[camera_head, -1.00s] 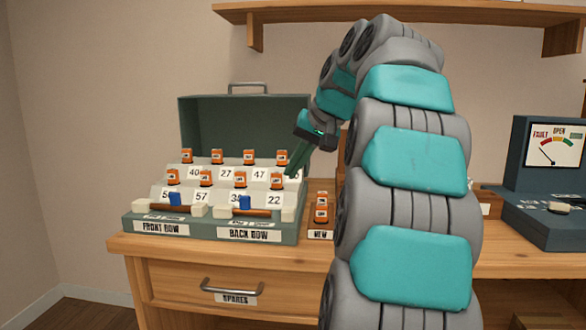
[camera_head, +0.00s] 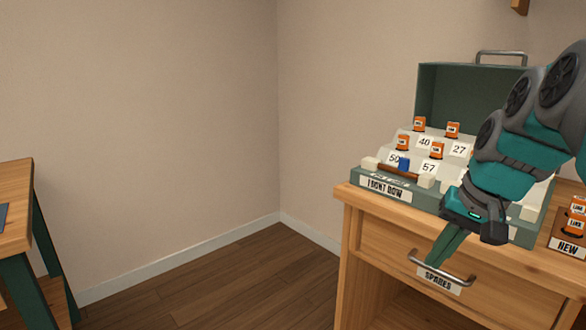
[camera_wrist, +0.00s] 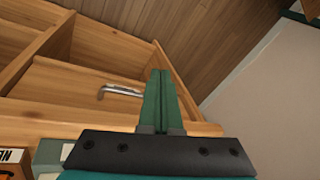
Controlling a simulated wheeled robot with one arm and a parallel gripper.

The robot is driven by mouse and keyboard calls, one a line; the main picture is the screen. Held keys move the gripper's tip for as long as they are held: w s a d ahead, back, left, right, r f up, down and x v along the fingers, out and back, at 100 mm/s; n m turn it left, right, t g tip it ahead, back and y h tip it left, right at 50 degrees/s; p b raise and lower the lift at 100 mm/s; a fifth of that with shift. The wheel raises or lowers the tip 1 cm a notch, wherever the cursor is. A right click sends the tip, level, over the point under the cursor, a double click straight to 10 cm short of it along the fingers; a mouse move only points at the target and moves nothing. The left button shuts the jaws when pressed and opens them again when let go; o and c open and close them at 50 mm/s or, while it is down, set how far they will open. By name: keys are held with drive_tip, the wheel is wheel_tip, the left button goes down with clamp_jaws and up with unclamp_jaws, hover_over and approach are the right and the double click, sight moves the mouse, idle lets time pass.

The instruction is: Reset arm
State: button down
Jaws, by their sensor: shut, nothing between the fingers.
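My gripper (camera_head: 440,246) is in front of the wooden desk, pointing down beside the drawer handle in the head view. In the wrist view its two green fingers (camera_wrist: 158,100) lie together, shut with nothing between them. I cannot tell whether the fingertips touch the handle (camera_head: 440,268). My arm comes in from the right edge and hides part of the green case (camera_head: 470,92) on the desk. The case holds several orange items and number cards.
The desk (camera_head: 390,215) has a drawer labelled SPARES (camera_head: 440,282). A NEW-labelled holder (camera_head: 567,246) with orange items stands at the right. Another table (camera_head: 14,205) is at the left edge. Bare wooden floor (camera_head: 235,285) lies between them.

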drive_tip(key=s+a+f+n+g+h, duration=0.1)
drive_tip(key=s+a+f, duration=0.4)
drive_tip(key=s+f, duration=0.5)
drive_tip(key=s+a+f+n+g+h, duration=0.1)
drive_tip(key=s+a+f+n+g, duration=0.3)
drive_tip(key=s+f, duration=0.6)
drive_tip(key=shift+s+a, duration=0.65)
drive_tip(key=shift+s, duration=0.5)
